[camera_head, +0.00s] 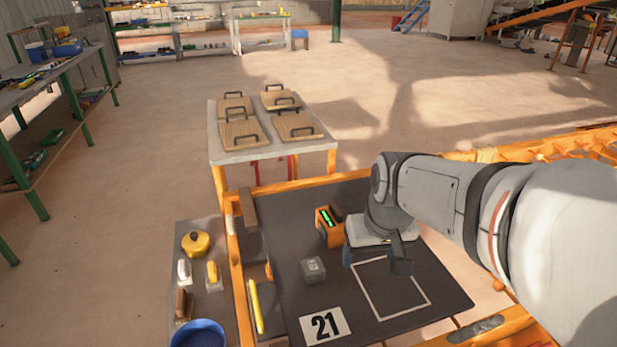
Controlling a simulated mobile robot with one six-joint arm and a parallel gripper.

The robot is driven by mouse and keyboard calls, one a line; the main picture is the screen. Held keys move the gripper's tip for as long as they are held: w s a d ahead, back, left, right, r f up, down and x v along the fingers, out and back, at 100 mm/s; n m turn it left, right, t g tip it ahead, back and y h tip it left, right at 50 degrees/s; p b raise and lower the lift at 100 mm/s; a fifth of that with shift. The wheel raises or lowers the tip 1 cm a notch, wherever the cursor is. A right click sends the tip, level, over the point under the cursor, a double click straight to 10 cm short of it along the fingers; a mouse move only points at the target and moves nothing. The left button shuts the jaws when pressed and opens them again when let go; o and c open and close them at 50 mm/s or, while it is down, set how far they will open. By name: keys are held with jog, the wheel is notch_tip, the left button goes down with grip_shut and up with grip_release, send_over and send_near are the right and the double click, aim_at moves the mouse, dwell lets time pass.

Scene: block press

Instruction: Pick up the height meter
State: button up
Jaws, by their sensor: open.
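An orange box-shaped device with a green lit display, which looks like the height meter (326,230), stands upright on the dark work table (290,305). My gripper (376,260) is just to the right of it, pointing down, with its fingers spread and nothing seen between them. The left finger is close to the meter's right side; whether they touch I cannot tell. Part of the meter's right side is hard to make out next to a dark part.
A grey block (313,269) sits left of a white square outline (390,318). A "21" card (325,325) lies in front. A side shelf (206,303) holds a yellow pot (196,243) and a blue bowl (199,334). A table (232,157) with handled boards stands behind.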

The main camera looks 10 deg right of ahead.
jog(key=shift+o, duration=1.2)
jog(key=w+f, duration=0.1)
jog(key=w, duration=1)
jog(key=shift+f+n+b, duration=0.3)
jog(key=shift+n, duration=0.1)
jog(key=n+t+y+b, duration=0.1)
jog(key=n+b, duration=0.1)
send_near(331, 217)
jog(key=shift+s+d+f, duration=0.1)
jog(key=shift+d+f, duration=0.1)
jog(key=shift+f, duration=0.55)
jog(key=shift+w+f+t, duration=0.25)
jog(key=shift+f+t, duration=0.05)
jog(key=x, duration=0.2)
jog(key=p+x, duration=0.1)
jog(key=x, duration=0.2)
jog(key=a+x, duration=0.1)
jog(key=x, duration=0.1)
jog(key=shift+f, duration=0.2)
jog(key=shift+d, duration=0.1)
jog(key=shift+c, duration=0.2)
